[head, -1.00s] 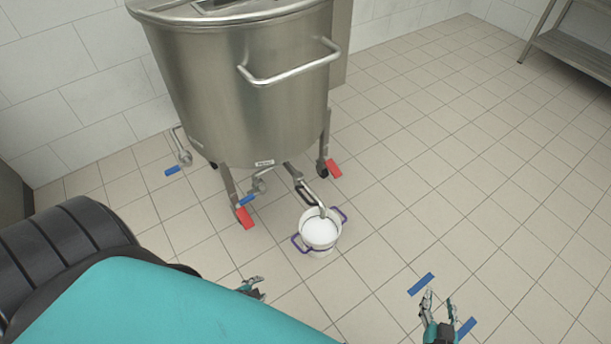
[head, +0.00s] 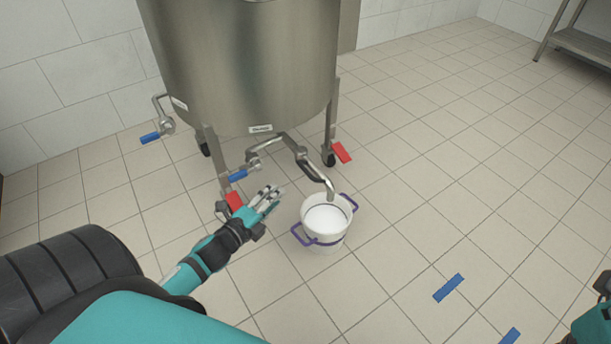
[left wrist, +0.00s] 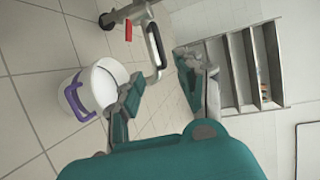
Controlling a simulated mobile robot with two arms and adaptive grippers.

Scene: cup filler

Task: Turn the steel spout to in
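The steel spout (head: 325,181) is a bent pipe with a dark-lined grip part. It comes out from under the steel vat (head: 240,70) and its end hangs over the white bucket (head: 325,238), which has purple handles and white contents. My left gripper (head: 270,199) is left of the spout and bucket, apart from both. In the left wrist view my left gripper (left wrist: 160,70) has its fingers spread and nothing between them; the spout (left wrist: 155,45) shows beyond the fingertips. My right gripper (head: 603,284) is only partly in view at the right edge, its fingers mostly cut off.
A valve with a blue handle (head: 238,175) sits left of the spout. Red caster pedals (head: 341,152) are by the vat legs. Blue tape strips (head: 448,288) mark the floor. A steel rack (head: 585,45) stands at the back right.

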